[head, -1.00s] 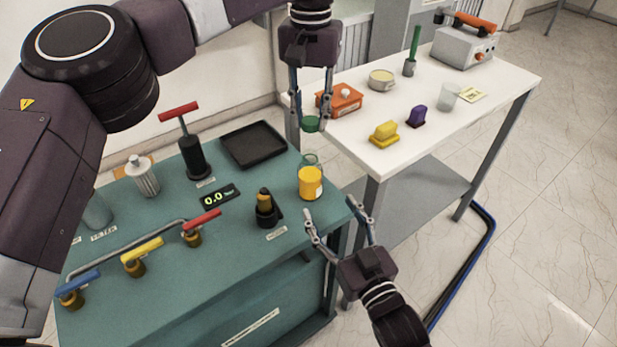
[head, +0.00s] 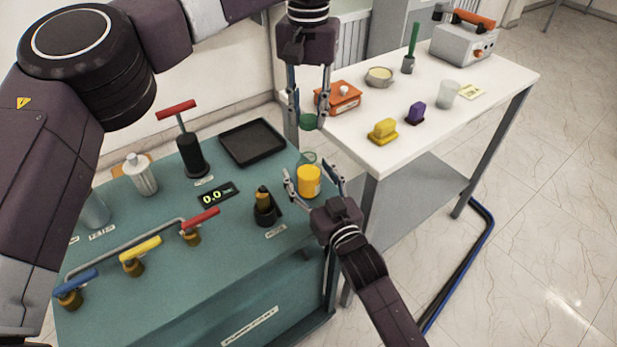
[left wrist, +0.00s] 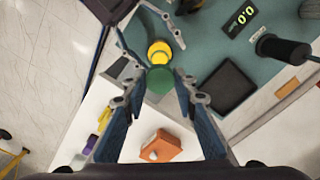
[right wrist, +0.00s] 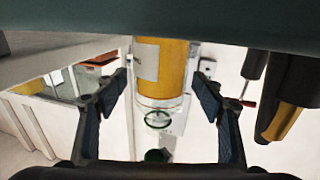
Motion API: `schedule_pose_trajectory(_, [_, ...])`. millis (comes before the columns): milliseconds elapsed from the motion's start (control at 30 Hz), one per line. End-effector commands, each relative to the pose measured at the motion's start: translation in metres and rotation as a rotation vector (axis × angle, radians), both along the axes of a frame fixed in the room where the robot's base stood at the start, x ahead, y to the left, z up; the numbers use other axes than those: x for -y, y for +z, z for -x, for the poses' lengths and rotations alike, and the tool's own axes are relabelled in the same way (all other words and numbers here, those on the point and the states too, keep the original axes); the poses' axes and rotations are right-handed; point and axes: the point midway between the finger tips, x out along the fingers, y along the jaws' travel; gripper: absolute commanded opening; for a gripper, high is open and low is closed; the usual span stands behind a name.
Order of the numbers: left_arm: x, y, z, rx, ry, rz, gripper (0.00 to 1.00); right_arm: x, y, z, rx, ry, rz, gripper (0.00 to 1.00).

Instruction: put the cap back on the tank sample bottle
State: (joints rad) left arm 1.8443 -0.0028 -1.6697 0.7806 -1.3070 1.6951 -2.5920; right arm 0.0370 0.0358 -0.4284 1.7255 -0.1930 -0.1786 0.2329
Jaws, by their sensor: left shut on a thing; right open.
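The tank sample bottle (head: 309,181) is a clear jar of yellow-orange liquid with a pale label. It stands upright at the right end of the green bench, its mouth uncovered. My left gripper (head: 308,118) is shut on the green cap (head: 308,122) and holds it above the bottle, apart from it; the cap also shows in the left wrist view (left wrist: 159,80). My right gripper (head: 314,181) is open, its fingers on either side of the bottle. In the right wrist view the bottle (right wrist: 161,72) stands between the open fingers, with visible gaps.
A black valve fitting (head: 266,208) stands just left of the bottle. A black tray (head: 252,142) and a hand pump (head: 191,156) are farther back. The white table (head: 440,125) behind holds an orange box (head: 338,98), yellow and purple items and a glass.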

Motion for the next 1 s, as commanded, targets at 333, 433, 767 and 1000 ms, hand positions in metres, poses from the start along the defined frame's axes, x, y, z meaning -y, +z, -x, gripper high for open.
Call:
schedule_pose_trajectory(333, [0.0000,0.0000,0.0000,0.000,0.000,0.000,0.17,-0.0009,0.0002,-0.0020,0.000,0.000,0.000,0.62])
schedule_pose_trajectory(433, [0.0000,0.0000,0.0000,0.000,0.000,0.000,0.17,-0.0009,0.0002,-0.0019,0.000,0.000,0.000,0.51])
schedule_pose_trajectory(767, [0.0000,0.0001,0.0000,0.000,0.000,0.000,0.17,-0.0008,0.0001,-0.0018,0.000,0.000,0.000,0.14])
schedule_pose_trajectory(1000, [0.0000,-0.0011,0.0001,0.000,0.000,0.000,0.17,-0.0007,0.0001,-0.0018,0.000,0.000,0.000,0.00])
